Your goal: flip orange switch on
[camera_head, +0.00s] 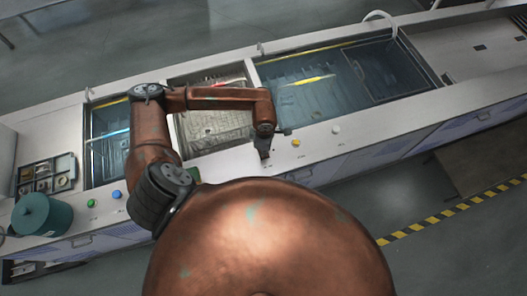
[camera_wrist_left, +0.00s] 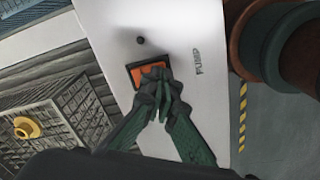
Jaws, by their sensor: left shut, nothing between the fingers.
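In the left wrist view, the orange switch (camera_wrist_left: 152,70) sits in a black frame on a pale panel, with the label PUMP beside it. My left gripper (camera_wrist_left: 160,84) is shut and empty. Its dark green fingertips are over the lower part of the switch and hide some of it. Whether they touch it, and which way the switch is tilted, I cannot tell. In the head view my left gripper (camera_head: 264,153) points down at the front ledge of the tank bench, and I cannot make out the switch there. My right gripper is not in view.
A small black knob (camera_wrist_left: 140,40) is on the panel near the switch. A mesh basket (camera_wrist_left: 75,110) lies left of the panel in the left wrist view. In the head view, a yellow knob (camera_head: 295,142) and a white knob (camera_head: 336,129) are right of my gripper. A green pot (camera_head: 42,214) stands far left.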

